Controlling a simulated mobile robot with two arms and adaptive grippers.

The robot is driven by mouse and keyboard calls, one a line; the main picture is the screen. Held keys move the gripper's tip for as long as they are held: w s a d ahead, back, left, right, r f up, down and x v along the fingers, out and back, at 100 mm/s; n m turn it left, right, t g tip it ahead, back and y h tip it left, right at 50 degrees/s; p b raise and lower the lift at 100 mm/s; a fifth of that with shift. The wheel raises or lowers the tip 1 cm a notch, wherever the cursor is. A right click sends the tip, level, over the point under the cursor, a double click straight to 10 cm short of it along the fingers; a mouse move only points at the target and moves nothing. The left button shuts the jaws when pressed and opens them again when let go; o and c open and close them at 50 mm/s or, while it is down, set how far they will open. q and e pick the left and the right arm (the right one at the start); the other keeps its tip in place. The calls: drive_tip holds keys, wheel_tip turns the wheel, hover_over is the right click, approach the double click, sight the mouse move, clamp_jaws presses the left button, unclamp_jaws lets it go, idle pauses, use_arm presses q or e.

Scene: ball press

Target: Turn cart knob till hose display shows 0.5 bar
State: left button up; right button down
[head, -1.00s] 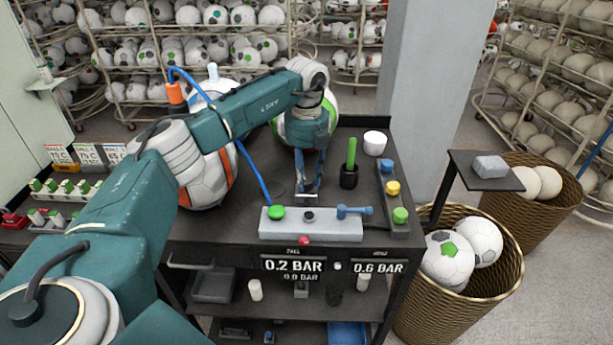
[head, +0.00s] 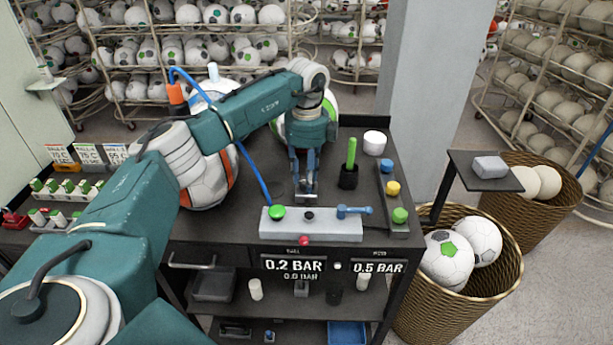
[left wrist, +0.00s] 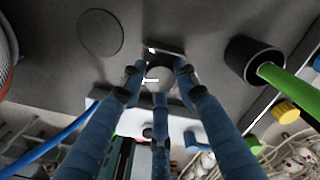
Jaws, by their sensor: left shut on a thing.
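My left gripper (head: 305,190) comes down from above onto the cart top, behind the grey valve block (head: 330,229). Its three blue fingers are closed around the round grey cart knob (left wrist: 160,80), which shows between the fingertips in the left wrist view. In the head view the fingers mostly hide the knob. The hose display (head: 378,268) on the cart's front right reads 0.5 BAR. The ball display (head: 293,264) to its left reads 0.2 BAR, with a smaller 0.0 BAR line below. My right gripper is not in view.
A white and orange ball (head: 208,175) stands on the cart at left, with a blue hose (head: 254,175) beside it. A black cup with a green stick (head: 349,177) stands right of the gripper. The block carries a green button (head: 277,212) and a blue lever (head: 353,211).

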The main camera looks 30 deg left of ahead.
use_arm(q)
drive_tip(key=shift+w+r, duration=0.15)
drive_tip(key=shift+r, duration=0.05)
idle(0.3)
drive_tip(key=o, duration=1)
drive_tip(key=shift+o, duration=0.8)
drive_tip(key=shift+f, duration=0.1)
wheel_tip(320, 180, up, 12)
